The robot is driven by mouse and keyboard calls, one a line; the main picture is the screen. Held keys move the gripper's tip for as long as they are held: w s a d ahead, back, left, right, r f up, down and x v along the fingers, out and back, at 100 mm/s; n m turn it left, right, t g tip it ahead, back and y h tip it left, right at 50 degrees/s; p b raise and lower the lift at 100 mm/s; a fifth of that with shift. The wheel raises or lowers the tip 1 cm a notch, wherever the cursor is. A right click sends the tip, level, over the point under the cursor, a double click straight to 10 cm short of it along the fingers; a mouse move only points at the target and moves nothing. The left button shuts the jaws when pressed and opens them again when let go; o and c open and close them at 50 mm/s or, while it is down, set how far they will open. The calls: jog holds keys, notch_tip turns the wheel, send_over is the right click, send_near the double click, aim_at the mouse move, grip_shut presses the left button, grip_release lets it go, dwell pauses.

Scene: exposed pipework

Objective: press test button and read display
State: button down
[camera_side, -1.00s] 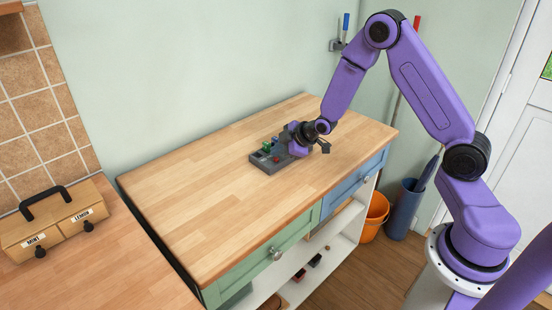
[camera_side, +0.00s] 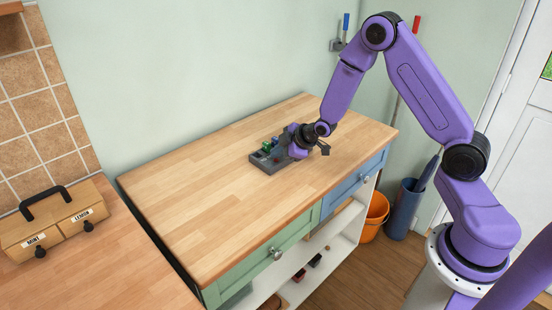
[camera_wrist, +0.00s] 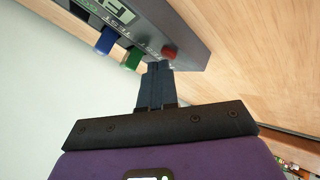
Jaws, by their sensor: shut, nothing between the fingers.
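A grey test device (camera_side: 265,163) lies on the wooden worktop, partly hidden behind my gripper (camera_side: 289,148). In the wrist view, the device (camera_wrist: 185,30) shows a blue button (camera_wrist: 106,40), a green button (camera_wrist: 132,59) and a small red part (camera_wrist: 169,53). Lettering that looks like TEST runs along its face. Its display (camera_wrist: 115,11) is cut off by the top edge; only part of a dark character shows, so I cannot read it. My gripper's fingers (camera_wrist: 158,68) are shut and empty, tips close to the device between green and red. I cannot tell whether they touch it.
The worktop (camera_side: 190,200) is clear left of and in front of the device. A wooden box with a black handle (camera_side: 54,222) sits on the left counter. An orange bucket (camera_side: 374,216) and a blue bin (camera_side: 404,212) stand on the floor.

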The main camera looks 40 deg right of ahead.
aim_at(278, 162)
dwell(0.5)
jog(key=shift+r, duration=0.75)
notch_tip(278, 162, up, 5)
dwell(0.5)
